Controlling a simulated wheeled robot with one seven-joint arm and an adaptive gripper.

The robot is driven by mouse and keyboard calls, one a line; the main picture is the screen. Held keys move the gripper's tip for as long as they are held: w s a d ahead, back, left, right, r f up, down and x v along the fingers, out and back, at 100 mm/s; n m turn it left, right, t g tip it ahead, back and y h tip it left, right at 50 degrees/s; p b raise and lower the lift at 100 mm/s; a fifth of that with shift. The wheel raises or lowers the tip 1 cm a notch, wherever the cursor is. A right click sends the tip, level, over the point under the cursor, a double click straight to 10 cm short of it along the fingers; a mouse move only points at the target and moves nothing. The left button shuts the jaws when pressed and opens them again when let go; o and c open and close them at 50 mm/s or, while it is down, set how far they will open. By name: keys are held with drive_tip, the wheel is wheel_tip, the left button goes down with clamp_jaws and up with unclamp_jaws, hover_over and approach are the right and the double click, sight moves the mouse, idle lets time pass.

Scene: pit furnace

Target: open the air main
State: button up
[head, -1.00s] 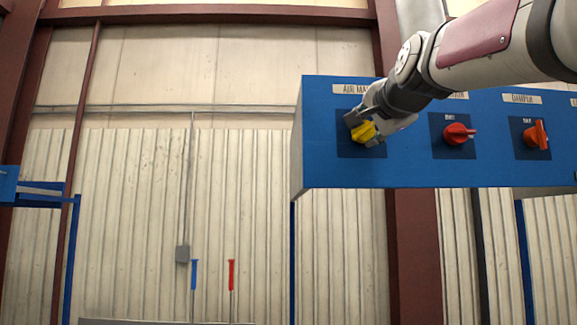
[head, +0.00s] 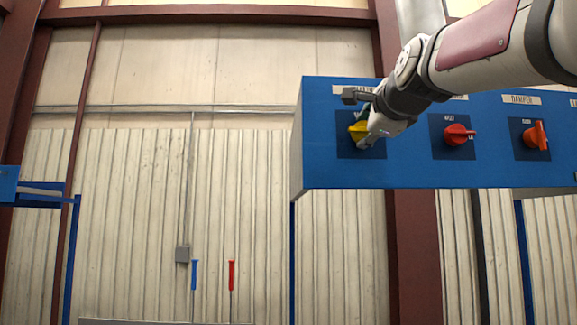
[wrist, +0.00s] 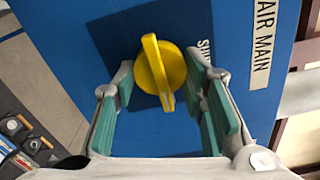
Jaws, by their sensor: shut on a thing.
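The air main knob is a yellow round valve knob with a raised bar handle, on the blue panel; it shows in the head view (head: 357,131) and in the wrist view (wrist: 160,73). Its bar runs roughly level in the head view, roughly along the line of the "AIR MAIN" label (wrist: 263,42). A partly hidden "SHUT" mark (wrist: 204,52) is beside it. My gripper (head: 357,120) is at the knob, its fingers on both sides; in the wrist view my gripper (wrist: 162,85) has the knob between its green pads. The arm hides part of the knob in the head view.
The blue panel (head: 320,172) carries a red knob (head: 458,134) under a half-hidden label and another red knob (head: 536,135) under "DAMPER", both right of my gripper. Blue (head: 194,274) and red (head: 231,275) handles stand lower left.

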idle(0.4)
drive_tip(key=o, duration=1.2)
drive_tip(key=shift+c, duration=0.2)
drive_tip(key=s, duration=1.2)
drive_tip(key=shift+f, duration=0.1)
